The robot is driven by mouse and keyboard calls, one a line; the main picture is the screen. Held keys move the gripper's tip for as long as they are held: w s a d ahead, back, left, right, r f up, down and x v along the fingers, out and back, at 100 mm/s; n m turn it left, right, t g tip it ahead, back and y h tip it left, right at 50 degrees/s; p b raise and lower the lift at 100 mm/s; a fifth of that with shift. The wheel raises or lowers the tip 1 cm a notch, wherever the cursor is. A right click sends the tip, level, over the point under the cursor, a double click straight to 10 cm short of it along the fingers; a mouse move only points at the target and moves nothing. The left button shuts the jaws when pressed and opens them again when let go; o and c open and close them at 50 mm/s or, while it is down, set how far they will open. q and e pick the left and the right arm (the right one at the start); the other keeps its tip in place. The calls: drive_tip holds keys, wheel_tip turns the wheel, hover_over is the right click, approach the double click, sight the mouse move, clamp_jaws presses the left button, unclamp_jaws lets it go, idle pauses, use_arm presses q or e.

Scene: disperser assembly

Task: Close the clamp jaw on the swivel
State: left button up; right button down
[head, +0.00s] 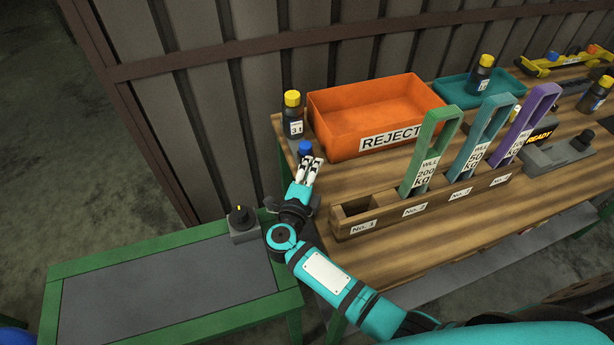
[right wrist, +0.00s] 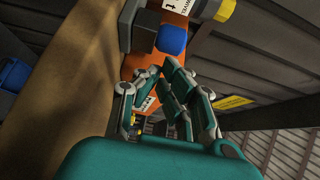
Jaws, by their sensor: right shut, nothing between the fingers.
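My right gripper (head: 309,168) is shut and empty at the left end of the wooden table. Its fingertips are just in front of a blue knob (head: 305,147). In the right wrist view the fingers (right wrist: 163,72) point toward the blue knob (right wrist: 172,40), which sits beside a dark grey block (right wrist: 145,26); a small gap seems to show between fingertips and knob. I cannot make out clearly which part is the clamp jaw or the swivel; the gripper partly covers this spot in the head view. My left gripper is not in view.
A bottle with a yellow cap (head: 292,115) stands just behind the knob. An orange REJECT bin (head: 330,132) is to its right. A wooden rack (head: 345,228) holds tall coloured slings. A green-framed bench (head: 165,295) with a black dial (head: 240,217) lies left.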

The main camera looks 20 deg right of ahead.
sight(302, 153)
drive_tip(key=shift+w+d, duration=0.2)
drive_tip(key=shift+w, duration=0.1)
drive_tip(key=shift+w+d, duration=0.2)
drive_tip(key=shift+w, duration=0.05)
drive_tip(key=shift+w+a+f+b, duration=0.1)
drive_tip(key=shift+w+b, duration=0.25)
drive_tip(key=w+b, duration=0.3)
drive_tip(key=w, duration=0.2)
drive_tip(key=shift+w+a+f, duration=0.1)
drive_tip(key=shift+w+a, duration=0.05)
drive_tip(key=shift+w, duration=0.3)
drive_tip(key=shift+r, duration=0.2)
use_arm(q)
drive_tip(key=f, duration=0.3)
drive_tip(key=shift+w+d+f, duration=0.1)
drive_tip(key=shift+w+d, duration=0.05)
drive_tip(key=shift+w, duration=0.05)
